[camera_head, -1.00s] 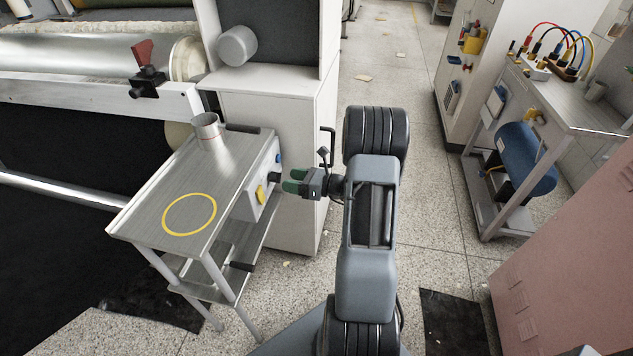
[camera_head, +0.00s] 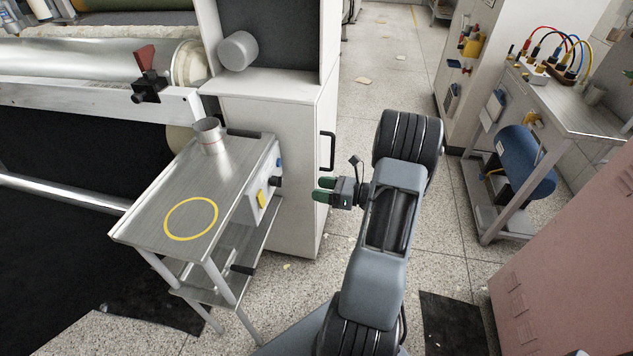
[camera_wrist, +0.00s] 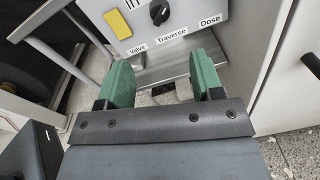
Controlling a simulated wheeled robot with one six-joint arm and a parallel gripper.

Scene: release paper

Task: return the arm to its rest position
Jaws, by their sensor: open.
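My gripper (camera_head: 323,190) is open and empty, with green fingers pointing left in the head view. It hangs in the air between my arm and the control box (camera_head: 262,193) on the side of the steel cart. In the wrist view my gripper (camera_wrist: 165,85) shows two green fingers spread apart with nothing between them. Beyond them is the control box (camera_wrist: 200,22), with a yellow button, a black knob and labels "Valve", "Traverse" and "Dose". My grey arm is raised and leans right at its top.
The steel cart (camera_head: 150,225) has a yellow ring (camera_head: 191,219) and a metal cup (camera_head: 209,136) on top. A white cabinet (camera_head: 300,150) with a black handle stands behind it. A side table (camera_head: 580,115) with cables is at right, beside a pink panel (camera_head: 575,265).

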